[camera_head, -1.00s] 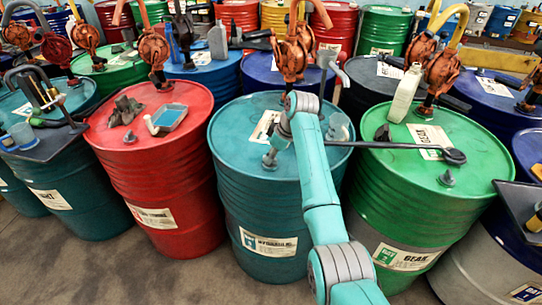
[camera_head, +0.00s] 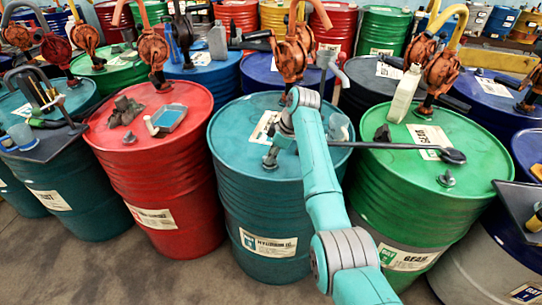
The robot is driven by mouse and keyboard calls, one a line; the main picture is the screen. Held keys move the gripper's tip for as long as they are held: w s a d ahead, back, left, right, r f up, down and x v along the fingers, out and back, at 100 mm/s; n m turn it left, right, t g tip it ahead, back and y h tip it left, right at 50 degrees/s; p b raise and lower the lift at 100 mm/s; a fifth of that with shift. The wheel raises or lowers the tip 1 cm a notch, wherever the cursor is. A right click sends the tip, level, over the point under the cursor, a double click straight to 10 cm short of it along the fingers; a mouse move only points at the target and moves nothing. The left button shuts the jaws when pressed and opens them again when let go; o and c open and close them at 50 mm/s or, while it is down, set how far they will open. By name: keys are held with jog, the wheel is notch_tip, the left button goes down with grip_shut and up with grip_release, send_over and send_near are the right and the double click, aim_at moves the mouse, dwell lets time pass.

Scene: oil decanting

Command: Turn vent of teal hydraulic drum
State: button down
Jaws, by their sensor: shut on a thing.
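The teal hydraulic drum (camera_head: 260,215) stands in the front middle, with a white label on its side and another on its lid. My arm reaches over its lid from the lower right. My gripper (camera_head: 271,157) is small in this view, at the left of my wrist, low over the lid. It is shut on the small grey vent (camera_head: 269,163) of the teal drum. The fingertips and most of the vent are hard to make out.
A grey cup (camera_head: 339,127) stands on the teal lid behind my wrist. A long dark bar (camera_head: 400,147) reaches across the green gear drum (camera_head: 425,190) at the right. A red drum (camera_head: 150,165) stands close at the left. Orange pumps rise behind.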

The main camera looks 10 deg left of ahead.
jog(key=c, duration=1.1)
grip_release()
jog(key=v, duration=1.2)
jog(key=shift+s, duration=0.1)
